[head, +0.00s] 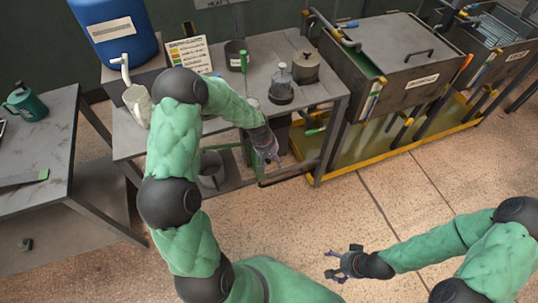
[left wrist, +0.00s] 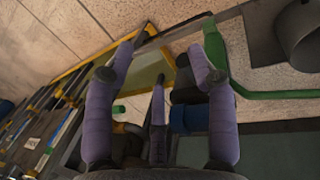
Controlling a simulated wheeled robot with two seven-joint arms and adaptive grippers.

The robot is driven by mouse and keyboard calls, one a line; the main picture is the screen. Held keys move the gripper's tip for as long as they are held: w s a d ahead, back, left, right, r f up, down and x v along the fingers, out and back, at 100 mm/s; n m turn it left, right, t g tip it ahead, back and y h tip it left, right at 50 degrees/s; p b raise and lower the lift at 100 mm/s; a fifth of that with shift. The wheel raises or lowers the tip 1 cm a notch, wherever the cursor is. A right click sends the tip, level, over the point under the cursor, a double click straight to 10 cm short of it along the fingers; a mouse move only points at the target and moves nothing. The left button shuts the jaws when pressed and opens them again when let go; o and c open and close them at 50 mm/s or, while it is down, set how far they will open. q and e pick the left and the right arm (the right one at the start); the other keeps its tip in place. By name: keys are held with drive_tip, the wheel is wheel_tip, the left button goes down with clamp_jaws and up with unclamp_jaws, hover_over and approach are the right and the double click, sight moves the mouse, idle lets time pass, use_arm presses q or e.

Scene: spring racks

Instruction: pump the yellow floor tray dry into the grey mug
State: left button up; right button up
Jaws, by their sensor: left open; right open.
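The yellow floor tray (head: 400,146) lies under the racks at the right, holding a shallow layer of dull liquid; its corner shows in the left wrist view (left wrist: 128,84). A grey cylindrical vessel (head: 210,172), possibly the grey mug, stands on the bench's lower shelf; it also shows in the left wrist view (left wrist: 302,35). A green pipe or hose (left wrist: 262,95) runs near it. My left gripper (head: 269,157) is open and empty, beside the tray's left end. In its wrist view (left wrist: 160,77), a dark blue-banded object (left wrist: 188,112) sits behind its fingers. My right gripper (head: 340,265) is open and empty over the floor.
The bench (head: 300,95) carries a dark pot (head: 236,55) and two lidded vessels. A side table (head: 45,150) stands at left. The tiled floor in front is clear.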

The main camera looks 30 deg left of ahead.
use_arm(q)
drive_tip(key=w+a+r+n, duration=0.1)
drive_tip(key=w+a+r, duration=0.1)
drive_tip(key=a+r, duration=0.25)
drive_tip(key=shift+y, duration=0.3)
drive_tip(key=f+b, duration=0.1)
drive_tip(key=f, duration=0.2)
drive_tip(key=f+b, duration=0.1)
drive_tip(key=f, duration=0.3)
drive_tip(key=w+f+b, duration=0.1)
drive_tip(key=f, duration=0.2)
drive_tip(key=shift+w+d+f, duration=0.1)
drive_tip(key=shift+d+f, duration=0.25)
drive_tip(key=shift+f, duration=0.05)
clamp_jaws()
